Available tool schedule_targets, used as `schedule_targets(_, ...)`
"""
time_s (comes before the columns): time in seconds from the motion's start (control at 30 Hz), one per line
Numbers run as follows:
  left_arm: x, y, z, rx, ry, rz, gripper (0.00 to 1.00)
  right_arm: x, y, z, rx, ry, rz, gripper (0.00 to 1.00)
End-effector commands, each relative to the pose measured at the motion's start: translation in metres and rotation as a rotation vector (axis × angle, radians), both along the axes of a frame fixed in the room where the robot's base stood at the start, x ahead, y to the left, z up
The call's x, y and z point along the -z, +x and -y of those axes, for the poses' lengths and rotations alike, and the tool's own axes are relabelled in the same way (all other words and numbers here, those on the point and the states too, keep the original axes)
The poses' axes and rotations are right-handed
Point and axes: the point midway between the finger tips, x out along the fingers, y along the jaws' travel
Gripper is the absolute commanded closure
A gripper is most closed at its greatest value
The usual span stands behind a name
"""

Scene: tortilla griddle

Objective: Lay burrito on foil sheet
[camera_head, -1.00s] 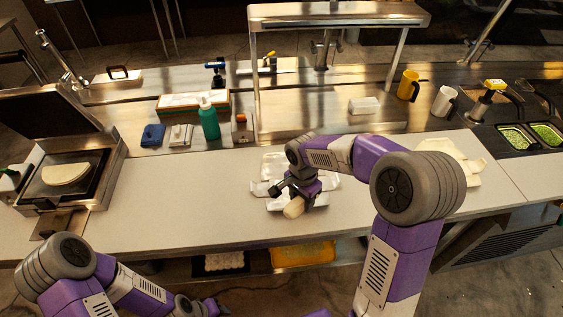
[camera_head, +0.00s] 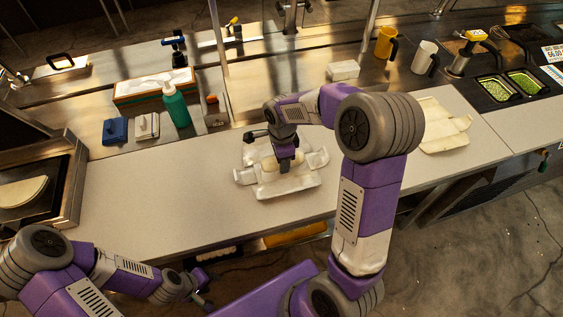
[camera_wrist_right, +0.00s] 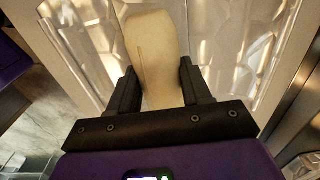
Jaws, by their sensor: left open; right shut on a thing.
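The foil sheet (camera_head: 290,188) lies on the pale counter in the head view, crumpled and whitish with raised edges. My right gripper (camera_head: 286,164) is over the middle of the foil. In the right wrist view, the right gripper (camera_wrist_right: 156,82) is shut on the pale burrito (camera_wrist_right: 152,45), with the foil (camera_wrist_right: 232,40) beyond and around it. In the head view, the burrito is partly hidden by the gripper. I cannot tell whether the burrito touches the foil. My left gripper (camera_head: 201,291) is open and empty at the lower left, in front of the counter.
A griddle with a tortilla (camera_head: 22,192) stands at the left. A green bottle (camera_head: 177,106), a blue block (camera_head: 115,131) and a long box (camera_head: 153,87) are behind the foil. Another pale wrapper (camera_head: 442,128) lies to the right. The counter left of the foil is clear.

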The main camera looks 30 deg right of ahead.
Motion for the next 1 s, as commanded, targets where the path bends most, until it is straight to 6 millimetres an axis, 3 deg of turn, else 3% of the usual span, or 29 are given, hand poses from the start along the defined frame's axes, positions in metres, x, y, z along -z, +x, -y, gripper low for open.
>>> schedule_targets(0.1,0.003,0.0,0.0,0.0,0.0,0.0,0.57,0.014,0.0,0.0,0.0,0.001,0.0,0.86)
schedule_targets(0.53,0.007,0.0,0.0,0.0,0.0,0.001,0.57,0.02,0.0,0.0,-0.001,0.001,0.002,0.86)
schedule_targets(0.57,0.006,0.0,0.0,0.0,0.0,0.001,0.57,0.019,0.0,0.0,-0.001,0.001,0.001,0.47)
schedule_targets(0.7,0.005,0.0,0.0,0.0,0.0,0.001,0.57,0.018,0.0,0.0,-0.001,0.001,0.001,0.26)
schedule_targets(1.0,0.004,0.0,0.0,0.0,0.0,0.001,0.57,0.017,0.0,0.0,0.0,0.001,0.001,0.26)
